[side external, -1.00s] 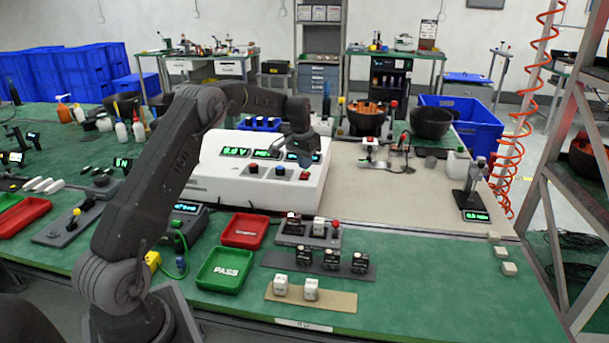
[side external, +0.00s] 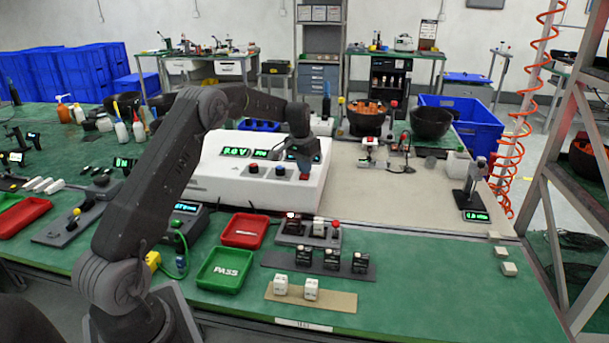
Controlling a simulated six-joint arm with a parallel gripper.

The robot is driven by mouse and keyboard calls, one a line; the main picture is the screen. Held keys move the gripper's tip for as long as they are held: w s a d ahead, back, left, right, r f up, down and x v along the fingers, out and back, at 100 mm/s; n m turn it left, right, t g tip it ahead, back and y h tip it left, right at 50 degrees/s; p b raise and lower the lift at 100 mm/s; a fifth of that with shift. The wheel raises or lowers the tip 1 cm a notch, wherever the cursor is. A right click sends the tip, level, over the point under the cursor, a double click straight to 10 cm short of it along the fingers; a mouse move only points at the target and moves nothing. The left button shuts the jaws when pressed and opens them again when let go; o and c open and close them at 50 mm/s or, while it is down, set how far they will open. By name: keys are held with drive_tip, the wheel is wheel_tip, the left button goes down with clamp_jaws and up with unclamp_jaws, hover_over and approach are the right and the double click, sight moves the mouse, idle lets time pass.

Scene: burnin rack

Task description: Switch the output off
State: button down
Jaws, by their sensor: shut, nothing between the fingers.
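A large white power unit (side external: 225,180) stands on the green bench, with green-lit displays (side external: 236,152) on its sloped front. Which one controls the output I cannot read. My gripper (side external: 305,163) is shut and empty, pointing down at the right part of the panel, just above the red button. Whether it touches the panel I cannot tell. It hides part of the right display.
A green PASS tray (side external: 226,268) and a red tray (side external: 244,231) lie in front of the unit. A row of dark modules (side external: 331,259) and white cubes (side external: 311,289) stands to their right. The beige mat (side external: 430,210) has free room.

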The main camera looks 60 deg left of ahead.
drive_tip(key=shift+f, duration=0.15)
drive_tip(key=shift+r, duration=3.55)
